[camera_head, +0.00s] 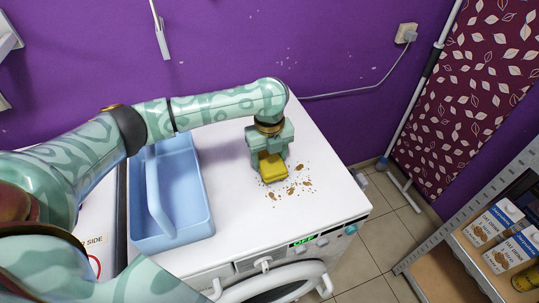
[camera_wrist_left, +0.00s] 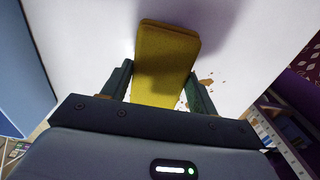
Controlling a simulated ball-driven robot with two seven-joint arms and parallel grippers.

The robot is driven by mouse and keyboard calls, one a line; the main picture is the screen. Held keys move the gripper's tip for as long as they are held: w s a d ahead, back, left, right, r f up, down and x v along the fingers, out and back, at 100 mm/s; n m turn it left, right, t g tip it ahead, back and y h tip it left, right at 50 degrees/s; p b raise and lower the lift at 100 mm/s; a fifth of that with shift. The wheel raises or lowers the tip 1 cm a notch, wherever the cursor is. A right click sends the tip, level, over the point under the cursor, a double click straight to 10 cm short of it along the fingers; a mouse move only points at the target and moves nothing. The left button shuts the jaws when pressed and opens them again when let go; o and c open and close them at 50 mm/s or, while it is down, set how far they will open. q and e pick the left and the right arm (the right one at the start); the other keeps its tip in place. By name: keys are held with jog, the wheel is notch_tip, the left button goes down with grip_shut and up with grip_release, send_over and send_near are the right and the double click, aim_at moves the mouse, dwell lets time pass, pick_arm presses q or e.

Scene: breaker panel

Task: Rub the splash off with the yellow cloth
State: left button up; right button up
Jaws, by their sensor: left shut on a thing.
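The yellow cloth (camera_head: 272,168) is a folded block held in my left gripper (camera_head: 268,158), low over the white top of the washing machine. In the left wrist view the cloth (camera_wrist_left: 165,65) sits between the two fingers of the left gripper (camera_wrist_left: 160,92). The splash (camera_head: 291,189) is a scatter of brown spots and specks beside and in front of the cloth. Part of it shows in the left wrist view (camera_wrist_left: 206,82), right of the cloth; some may be hidden under the cloth. I cannot tell whether the cloth touches the surface. My right gripper is not in view.
A blue tub with a handle (camera_head: 196,222) stands on the left of the white machine top (camera_head: 328,200). A shelf with boxes (camera_head: 497,220) stands at the right. A purple wall (camera_head: 235,45) is behind. The machine top right of the splash is clear.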

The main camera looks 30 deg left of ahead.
pick_arm(q)
jog(key=shift+f+b, duration=0.3)
jog(key=shift+f, duration=0.75)
